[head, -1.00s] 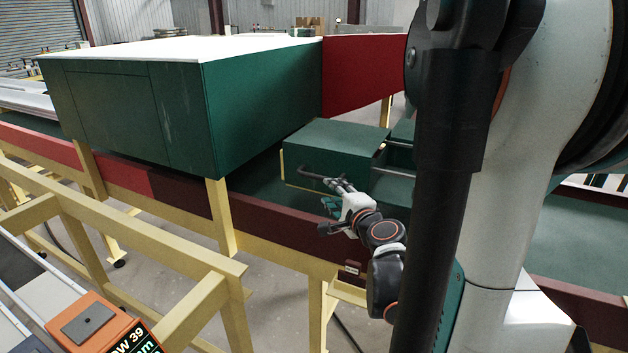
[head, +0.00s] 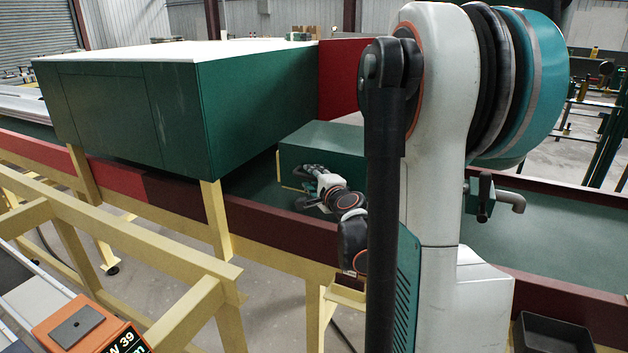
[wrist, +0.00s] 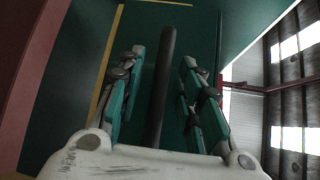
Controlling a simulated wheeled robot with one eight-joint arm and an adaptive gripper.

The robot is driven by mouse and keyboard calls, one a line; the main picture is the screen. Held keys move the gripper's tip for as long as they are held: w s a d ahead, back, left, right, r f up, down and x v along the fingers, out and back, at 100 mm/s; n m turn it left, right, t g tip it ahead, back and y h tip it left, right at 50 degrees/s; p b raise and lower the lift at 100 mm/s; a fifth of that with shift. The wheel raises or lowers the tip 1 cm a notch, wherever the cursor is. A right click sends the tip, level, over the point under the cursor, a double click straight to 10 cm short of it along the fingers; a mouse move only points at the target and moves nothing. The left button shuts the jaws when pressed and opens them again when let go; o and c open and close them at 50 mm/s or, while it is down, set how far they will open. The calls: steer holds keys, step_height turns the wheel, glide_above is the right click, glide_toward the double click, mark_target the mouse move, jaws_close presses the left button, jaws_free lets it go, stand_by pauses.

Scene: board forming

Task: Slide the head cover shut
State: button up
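The head cover looks to be the small green box (head: 325,143) on the green bed, right of the large green housing; I cannot be sure. In the head view my gripper (head: 308,171) is at its near face, beside a yellow edge strip. In the wrist view my gripper (wrist: 160,85) is open, its two teal-padded fingers apart. A dark bar handle (wrist: 166,70) runs lengthwise between them, with a gap visible on both sides. The handle is hidden by the gripper in the head view. The cover's right side is hidden behind my arm.
The large green housing (head: 125,110) with a pale top stands at left. A dark red rail (head: 265,220) runs along the near side of the bed. Yellow framing (head: 115,235) fills the lower left. A black tray (head: 552,335) sits at lower right.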

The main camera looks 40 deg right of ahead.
jaws_close()
steer(key=shift+s, duration=0.1)
steer(key=s+d, duration=0.5)
steer(key=s, duration=0.7)
steer(key=s+d, duration=0.5)
steer(key=s, duration=0.7)
steer(key=shift+b, duration=0.35)
jaws_free()
steer(key=shift+w, duration=0.1)
steer(key=shift+a, duration=0.1)
steer(key=v, duration=1.2)
